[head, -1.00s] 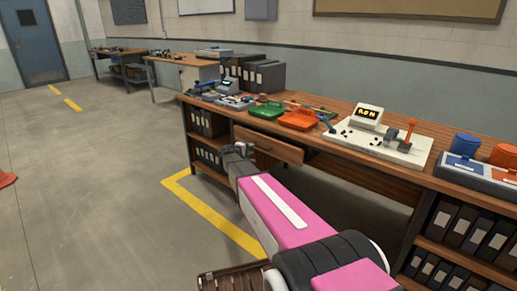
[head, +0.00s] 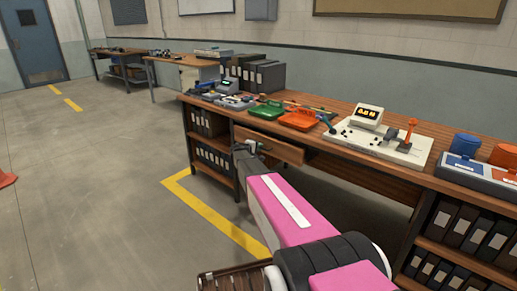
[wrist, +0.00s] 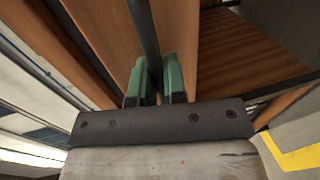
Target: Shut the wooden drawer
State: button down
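The wooden drawer (head: 284,151) sits under the left part of the long workbench, its front standing out from the bench, so it is partly open. My gripper (head: 255,147) is at the front of the drawer, at its handle. In the wrist view, the light wood drawer front (wrist: 107,35) fills the upper middle. The dark bar handle (wrist: 142,28) runs down between the green finger pads of my gripper (wrist: 156,80). The pads are close together with the bar filling the gap. The drawer's inside is hidden in the head view.
The workbench (head: 345,167) carries a green tray (head: 267,111), an orange tray (head: 299,119) and a white control panel (head: 385,143). Shelves with binders (head: 213,158) stand left of the drawer. A yellow floor line (head: 215,218) runs in front. Open floor lies to the left.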

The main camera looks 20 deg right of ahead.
jog(key=shift+r+x, duration=0.25)
jog(key=shift+x, duration=0.8)
jog(key=shift+r+x, duration=0.2)
jog(key=shift+x, duration=0.8)
jog(key=c, duration=1.2)
grip_release()
jog(key=shift+w+d, duration=0.15)
jog(key=v, duration=1.1)
jog(key=shift+d+f, duration=0.1)
jog(key=s+a+f+m+g+y, duration=0.2)
jog(key=s+a+f+y, duration=0.1)
jog(key=s, duration=0.9)
jog(key=s+a+f+m+g+y, duration=0.2)
jog(key=s+a+f+g+y, duration=0.1)
jog(key=s, duration=1)
jog(key=s+a+f+m+g+y, duration=0.2)
jog(key=s+y, duration=0.5)
jog(key=s, duration=0.6)
jog(key=a+f+g, duration=0.1)
jog(key=a, duration=0.1)
jog(key=shift+a+m, duration=0.25)
jog(key=shift+m, duration=0.05)
